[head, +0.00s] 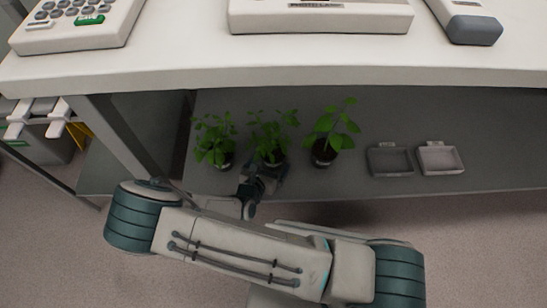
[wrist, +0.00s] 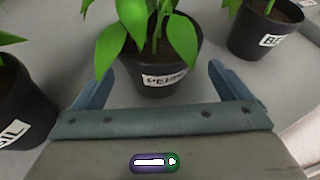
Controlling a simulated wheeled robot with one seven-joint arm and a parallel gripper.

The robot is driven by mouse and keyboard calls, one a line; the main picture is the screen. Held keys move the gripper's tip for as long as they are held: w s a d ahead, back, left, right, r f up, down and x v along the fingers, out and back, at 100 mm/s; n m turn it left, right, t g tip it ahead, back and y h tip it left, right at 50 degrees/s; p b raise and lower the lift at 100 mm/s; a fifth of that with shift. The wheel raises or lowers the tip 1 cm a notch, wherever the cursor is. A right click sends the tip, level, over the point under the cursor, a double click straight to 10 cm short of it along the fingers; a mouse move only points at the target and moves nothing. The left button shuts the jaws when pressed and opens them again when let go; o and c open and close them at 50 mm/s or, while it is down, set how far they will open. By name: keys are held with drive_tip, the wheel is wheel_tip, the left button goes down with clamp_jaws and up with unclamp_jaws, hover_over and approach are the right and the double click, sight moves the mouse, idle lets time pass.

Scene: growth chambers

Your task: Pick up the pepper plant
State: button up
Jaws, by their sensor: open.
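Three potted green plants stand in a row on the grey lower shelf. The middle one, whose blurred label seems to read PEPPER, is the pepper plant (head: 270,132). In the wrist view its black pot (wrist: 160,62) is straight ahead, with long pointed leaves above, cut off at the top. My gripper (head: 262,178) is low in front of this plant. In the wrist view the gripper's two fingers (wrist: 160,70) are spread apart, one to each side of the pot's front. They appear not to touch the pot. Nothing is held.
A plant labelled "...SIL" (wrist: 18,105) stands close on the left, also in the head view (head: 215,140). A plant labelled "BE..." (wrist: 262,30) stands right, also in the head view (head: 326,130). Two small trays (head: 390,161) lie farther right. The white bench top (head: 280,65) overhangs the shelf.

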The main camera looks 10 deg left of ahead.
sight(273, 157)
drive_tip(key=b+x, duration=0.2)
drive_tip(key=x, duration=0.2)
drive_tip(key=shift+w+r, duration=0.15)
drive_tip(key=shift+w, duration=0.05)
drive_tip(key=c, duration=1.2)
drive_tip(key=shift+c, duration=0.2)
drive_tip(key=shift+r, duration=0.15)
